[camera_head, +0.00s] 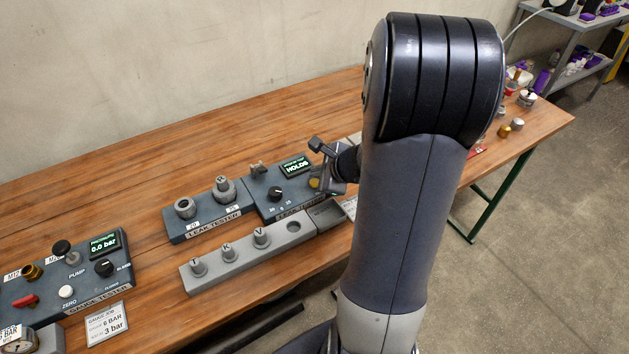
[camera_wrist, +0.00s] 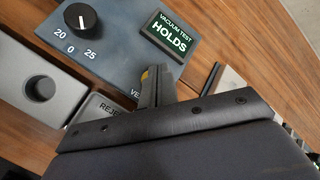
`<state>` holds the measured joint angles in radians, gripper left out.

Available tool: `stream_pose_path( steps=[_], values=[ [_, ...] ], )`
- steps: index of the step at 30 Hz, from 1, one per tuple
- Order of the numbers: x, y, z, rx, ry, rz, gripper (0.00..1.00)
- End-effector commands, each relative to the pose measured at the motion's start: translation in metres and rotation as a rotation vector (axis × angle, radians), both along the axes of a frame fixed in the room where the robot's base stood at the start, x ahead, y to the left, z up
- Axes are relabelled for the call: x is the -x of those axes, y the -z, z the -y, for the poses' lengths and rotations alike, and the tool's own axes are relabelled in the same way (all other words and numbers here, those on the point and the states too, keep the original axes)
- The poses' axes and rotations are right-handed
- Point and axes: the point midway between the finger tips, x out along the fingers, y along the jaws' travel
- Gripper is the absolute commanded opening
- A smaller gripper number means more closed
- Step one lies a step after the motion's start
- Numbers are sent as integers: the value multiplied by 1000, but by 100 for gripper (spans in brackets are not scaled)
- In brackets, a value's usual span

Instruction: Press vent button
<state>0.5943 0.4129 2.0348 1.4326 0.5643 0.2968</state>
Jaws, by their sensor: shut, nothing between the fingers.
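The leak tester (camera_head: 262,207) is a blue-grey box on the wooden bench. Its display (camera_head: 297,167) reads HOLDS, and the wrist view shows "VACUUM TEST HOLDS" on the display (camera_wrist: 170,33). The vent button (camera_head: 314,183) appears as a small yellow disc at the panel's right end. My gripper (camera_head: 324,183) is shut and empty, right at this button. In the wrist view my gripper (camera_wrist: 156,76) covers most of the button and part of its "VE" label. I cannot tell whether it touches or presses it.
Left of the panel, a fitting sits in the socket marked 25 (camera_head: 223,189); socket 20 (camera_head: 185,207) is beside it. A grey rack (camera_head: 245,255) holds several fittings in front, next to the reject bin (camera_head: 326,213). The gauge tester (camera_head: 80,275) stands further left. The bench behind is clear.

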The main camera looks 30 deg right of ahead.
Motion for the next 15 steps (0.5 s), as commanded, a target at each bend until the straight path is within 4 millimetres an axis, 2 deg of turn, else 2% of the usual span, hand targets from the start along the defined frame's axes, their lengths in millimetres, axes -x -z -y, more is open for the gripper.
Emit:
stream_pose_path(
  steps=[15],
  values=[
    [0,8,0,0,0,0,0]
  ],
)
